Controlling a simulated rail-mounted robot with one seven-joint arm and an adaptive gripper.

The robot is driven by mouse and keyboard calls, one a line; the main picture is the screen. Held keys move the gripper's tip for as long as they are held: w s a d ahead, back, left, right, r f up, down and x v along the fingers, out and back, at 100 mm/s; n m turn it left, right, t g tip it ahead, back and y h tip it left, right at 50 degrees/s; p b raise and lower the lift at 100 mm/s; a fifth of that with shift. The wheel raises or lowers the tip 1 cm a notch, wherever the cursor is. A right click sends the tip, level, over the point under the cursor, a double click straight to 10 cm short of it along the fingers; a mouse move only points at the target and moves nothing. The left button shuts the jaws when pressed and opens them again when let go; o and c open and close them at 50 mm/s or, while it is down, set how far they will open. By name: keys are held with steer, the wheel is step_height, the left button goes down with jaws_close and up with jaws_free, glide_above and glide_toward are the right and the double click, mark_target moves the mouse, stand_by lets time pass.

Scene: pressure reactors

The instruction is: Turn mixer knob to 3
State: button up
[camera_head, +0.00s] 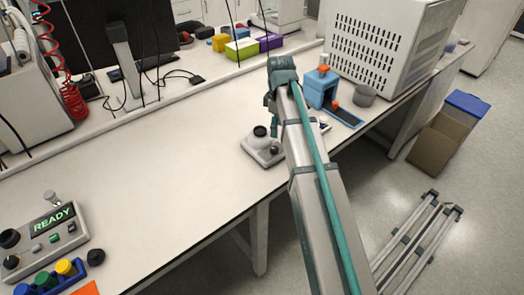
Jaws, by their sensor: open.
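The mixer (252,149) is a small pale box near the table's front edge, left of my arm. A round black cup (260,131) sits on its top. Its small dark knob (274,150) is on the right side of its front. The knob's pointer and numbers are too small to read.
A blue and orange device (320,88) and a grey cup (364,95) stand right of my arm, before a large vented white cabinet (385,45). A control box reading READY (54,240) is at lower left. The table's middle is clear.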

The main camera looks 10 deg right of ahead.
mark_target(275, 148)
steer(key=shift+w+a+f+p, duration=0.15)
steer(key=shift+f+p, duration=0.65)
steer(key=shift+f, duration=1.8)
steer(key=shift+w+a+f+p, duration=0.1)
steer(key=shift+f+p, duration=0.65)
steer(key=shift+f, duration=1.8)
steer(key=shift+c, duration=0.3)
jaws_close()
